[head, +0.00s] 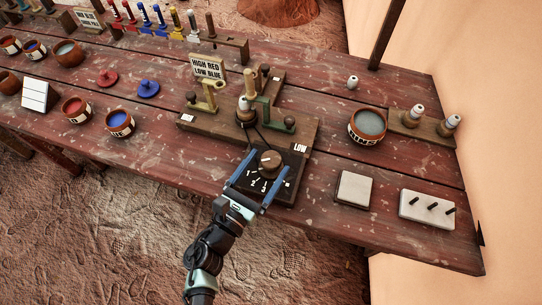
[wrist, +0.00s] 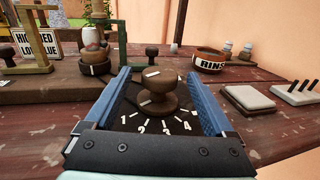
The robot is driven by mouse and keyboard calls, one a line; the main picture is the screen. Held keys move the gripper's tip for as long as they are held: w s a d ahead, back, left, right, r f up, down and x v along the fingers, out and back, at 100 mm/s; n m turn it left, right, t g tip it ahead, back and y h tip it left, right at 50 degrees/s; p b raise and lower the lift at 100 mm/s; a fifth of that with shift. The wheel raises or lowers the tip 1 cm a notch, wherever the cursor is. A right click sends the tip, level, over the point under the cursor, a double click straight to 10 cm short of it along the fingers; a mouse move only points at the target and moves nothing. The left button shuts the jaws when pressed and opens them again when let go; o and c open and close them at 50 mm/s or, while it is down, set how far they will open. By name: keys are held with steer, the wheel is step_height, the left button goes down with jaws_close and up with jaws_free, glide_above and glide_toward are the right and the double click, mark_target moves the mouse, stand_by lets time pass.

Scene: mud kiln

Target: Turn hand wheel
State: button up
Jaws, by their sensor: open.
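The hand wheel, a round brown wooden knob (head: 270,161), sits on a black square plate (head: 288,190) at the front of the bench. In the wrist view the knob (wrist: 157,95) has a wide base, a rounded top and a pale mark on top. White numbers 1 to 4 curve around its near side. My gripper (head: 270,164) is open, its two blue fingers reaching forward over the plate. In the wrist view the fingers (wrist: 158,74) stand left and right of the knob, with visible gaps on both sides.
Behind the plate is a wooden stand (head: 218,127) with brass and green posts, a small pot and a LOW label. A sign (head: 208,67) reads HIGH RED LOW BLUE. Right are a rinse bowl (head: 367,126), a pale tile (head: 356,190) and a white block (head: 427,210).

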steer(key=shift+x, duration=1.3)
steer(key=c, duration=1.4)
